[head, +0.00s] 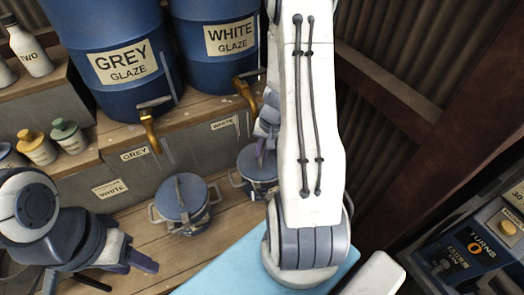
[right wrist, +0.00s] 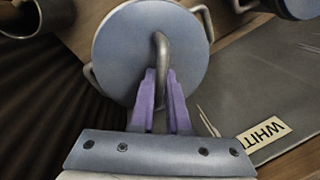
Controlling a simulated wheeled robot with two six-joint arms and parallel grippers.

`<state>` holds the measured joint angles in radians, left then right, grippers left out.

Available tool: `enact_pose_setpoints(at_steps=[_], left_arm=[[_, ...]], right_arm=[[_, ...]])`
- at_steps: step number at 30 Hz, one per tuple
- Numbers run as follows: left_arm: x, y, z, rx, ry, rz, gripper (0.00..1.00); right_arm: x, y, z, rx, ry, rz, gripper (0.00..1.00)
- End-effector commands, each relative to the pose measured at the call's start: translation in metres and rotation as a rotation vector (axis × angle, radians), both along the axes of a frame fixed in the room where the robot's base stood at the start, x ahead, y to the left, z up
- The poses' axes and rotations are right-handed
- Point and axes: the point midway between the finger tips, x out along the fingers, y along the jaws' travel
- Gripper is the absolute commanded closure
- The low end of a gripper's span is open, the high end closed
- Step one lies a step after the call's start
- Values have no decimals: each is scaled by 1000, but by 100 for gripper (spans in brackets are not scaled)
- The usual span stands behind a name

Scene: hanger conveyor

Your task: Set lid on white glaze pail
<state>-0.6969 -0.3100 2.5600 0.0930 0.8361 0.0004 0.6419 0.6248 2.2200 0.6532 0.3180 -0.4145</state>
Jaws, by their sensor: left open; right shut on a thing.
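A dark blue-grey pail (head: 262,190) stands below the step's WHITE tag, partly hidden by my right arm. Its side handle also shows in the right wrist view (right wrist: 206,22). My right gripper (right wrist: 160,76) is shut on the bent handle (right wrist: 160,48) of a round blue-grey lid (right wrist: 118,48). The lid covers the pail top in the wrist view; I cannot tell whether it is seated or just above. In the head view my right gripper is mostly hidden behind my arm. My left gripper (head: 122,275) is open and empty at the lower left.
Another pail (head: 185,205), with its lid on, stands to the left. Behind are the GREY GLAZE barrel (head: 118,90) and WHITE GLAZE barrel (head: 215,70), with brass taps (head: 149,132) over the step. Small bottles (head: 70,137) stand left. A light blue surface (head: 225,275) is in front.

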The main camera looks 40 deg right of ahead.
Motion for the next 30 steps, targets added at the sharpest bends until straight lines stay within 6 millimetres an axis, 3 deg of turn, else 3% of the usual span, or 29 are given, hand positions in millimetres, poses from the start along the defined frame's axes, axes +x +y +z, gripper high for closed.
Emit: enact_pose_setpoints(at_steps=[20, 21, 22, 30], left_arm=[[0, 0, -2, 0, 0, 0, 50], [0, 0, -2, 0, 0, 0, 50], [0, 0, -2, 0, 0, 0, 50], [0, 0, -2, 0, 0, 0, 50]], right_arm=[[0, 0, -1, -1, -1, 0, 100], [0, 0, -1, -1, -1, 0, 78], [0, 0, -1, -1, -1, 0, 71], [0, 0, -1, 0, 0, 0, 71]])
